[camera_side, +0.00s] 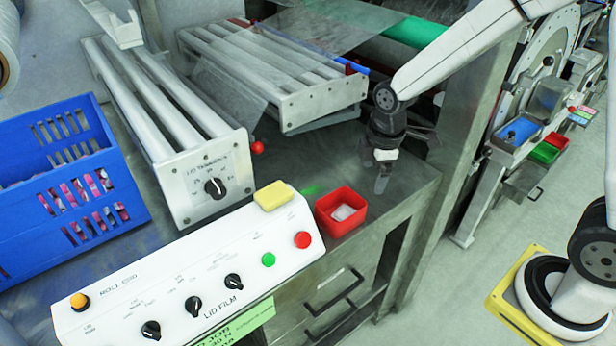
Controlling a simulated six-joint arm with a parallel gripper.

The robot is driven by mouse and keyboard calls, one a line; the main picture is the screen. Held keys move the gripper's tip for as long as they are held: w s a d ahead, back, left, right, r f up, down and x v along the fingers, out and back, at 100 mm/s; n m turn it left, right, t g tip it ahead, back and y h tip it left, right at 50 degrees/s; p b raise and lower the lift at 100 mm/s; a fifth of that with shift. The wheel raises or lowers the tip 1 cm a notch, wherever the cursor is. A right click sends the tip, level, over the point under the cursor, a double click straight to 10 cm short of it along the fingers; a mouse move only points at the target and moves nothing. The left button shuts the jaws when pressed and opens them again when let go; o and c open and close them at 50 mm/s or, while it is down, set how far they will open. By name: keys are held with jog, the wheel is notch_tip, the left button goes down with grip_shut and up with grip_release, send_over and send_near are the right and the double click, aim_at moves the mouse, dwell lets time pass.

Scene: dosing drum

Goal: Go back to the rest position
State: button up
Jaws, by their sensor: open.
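My gripper (384,177) points down over the metal table, to the right of the small red box. Its fingers are small and dark in this view, and I see nothing held between them. The red box (341,212) stands at the table's front edge with something pale lying inside. The gripper is apart from the box. My arm reaches in from the right, and its base stands on a yellow-edged plate at the lower right.
A white control panel (190,270) with knobs and buttons runs along the front, with a yellow block (273,195) on top. A blue crate (65,180) stands at left. Roller frames (275,75) fill the back. The bare metal table (400,190) surrounds my gripper.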

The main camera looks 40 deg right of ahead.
jog(key=s+d+m+t, duration=0.1)
jog(key=s+m, duration=0.8)
jog(key=m, duration=0.3)
jog(key=shift+s+d+r+t, duration=0.2)
jog(key=shift+d+t, duration=0.1)
jog(key=shift+d, duration=0.1)
